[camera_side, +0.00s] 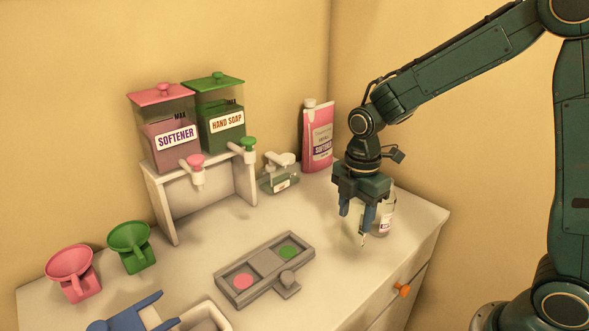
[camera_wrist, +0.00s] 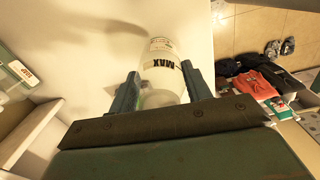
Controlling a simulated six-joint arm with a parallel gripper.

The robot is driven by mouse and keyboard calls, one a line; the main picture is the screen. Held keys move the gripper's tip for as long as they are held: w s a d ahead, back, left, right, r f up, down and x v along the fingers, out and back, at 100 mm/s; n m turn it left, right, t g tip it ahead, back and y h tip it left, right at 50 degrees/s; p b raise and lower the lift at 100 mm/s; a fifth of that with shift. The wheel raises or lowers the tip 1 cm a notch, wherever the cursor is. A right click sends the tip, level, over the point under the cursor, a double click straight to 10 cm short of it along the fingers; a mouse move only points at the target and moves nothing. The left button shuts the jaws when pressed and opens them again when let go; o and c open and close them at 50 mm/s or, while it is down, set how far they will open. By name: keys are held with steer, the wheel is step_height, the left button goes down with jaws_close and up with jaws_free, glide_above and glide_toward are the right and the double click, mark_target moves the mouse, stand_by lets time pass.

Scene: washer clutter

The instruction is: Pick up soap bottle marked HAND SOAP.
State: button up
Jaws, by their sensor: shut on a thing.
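My gripper (camera_side: 357,220) points down over the right side of the white cabinet top. In the wrist view the clear bottle (camera_wrist: 160,52) lies between the two fingers (camera_wrist: 160,88) and bears the word MAX. I cannot tell whether its base touches the top. The words HAND SOAP read on a green-lidded tank (camera_side: 221,115) on the white stand. A pink bottle (camera_side: 318,138) at the back is marked SOFTENER.
A pink-lidded SOFTENER tank (camera_side: 168,130) stands beside the green one. A small clear pump container (camera_side: 279,178) is near the stand. A grey tray (camera_side: 262,262) with pink and green discs lies in front. Pink (camera_side: 72,270) and green (camera_side: 130,243) funnels are left. The cabinet's right edge is close.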

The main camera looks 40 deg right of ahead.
step_height(320, 180, up, 18)
stand_by(0.5)
